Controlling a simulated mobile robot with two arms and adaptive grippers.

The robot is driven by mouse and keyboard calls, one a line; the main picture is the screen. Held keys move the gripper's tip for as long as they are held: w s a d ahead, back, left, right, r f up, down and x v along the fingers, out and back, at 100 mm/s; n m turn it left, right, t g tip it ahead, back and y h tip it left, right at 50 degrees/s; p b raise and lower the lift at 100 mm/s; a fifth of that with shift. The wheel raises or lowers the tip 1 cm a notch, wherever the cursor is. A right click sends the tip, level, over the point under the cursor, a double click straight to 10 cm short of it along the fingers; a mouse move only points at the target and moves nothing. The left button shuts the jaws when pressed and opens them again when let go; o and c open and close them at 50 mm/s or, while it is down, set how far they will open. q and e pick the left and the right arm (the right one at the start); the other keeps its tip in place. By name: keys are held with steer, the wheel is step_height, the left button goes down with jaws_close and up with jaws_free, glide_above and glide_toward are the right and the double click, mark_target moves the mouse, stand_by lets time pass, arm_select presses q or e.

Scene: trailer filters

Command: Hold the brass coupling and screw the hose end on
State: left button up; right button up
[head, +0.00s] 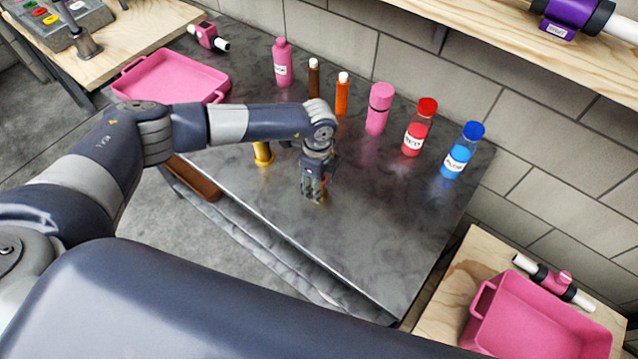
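My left gripper (314,193) points down at the dark metal table (370,250), near its middle. A small orange-brown patch shows at its fingertips; I cannot tell whether it is a held part, and the finger gap is unclear. A yellow, brass-coloured cylinder (262,154) stands on the table to the left of the gripper, apart from it, its upper part hidden behind my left forearm. I cannot tell whether it is the coupling. No hose end can be clearly made out. My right gripper is not in view.
A pink tray (128,92) is at the table's far left. Along the back stand a pink bottle (282,68), brown and orange tubes, a pink flask (379,110), a red-capped bottle (417,130) and a blue-capped bottle (462,152). A pink bin (540,325) is lower right. The table's right front is clear.

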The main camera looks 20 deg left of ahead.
arm_select(q)
steer(key=shift+c, duration=0.6)
jaws_close()
steer(key=shift+r, duration=0.1)
steer(key=shift+r+b, duration=0.4)
steer(key=shift+r, duration=0.1)
steer(key=shift+s+r+b, duration=0.25)
steer(key=shift+r+b, duration=0.1)
steer(key=shift+r, duration=0.2)
steer(key=shift+s+r+b, duration=0.2)
steer(key=shift+r+b, duration=0.1)
steer(key=shift+r, duration=0.2)
steer(key=s+r+b, duration=0.1)
steer(key=s+b, duration=0.3)
steer(key=s, duration=1.1)
steer(key=shift+r, duration=0.35)
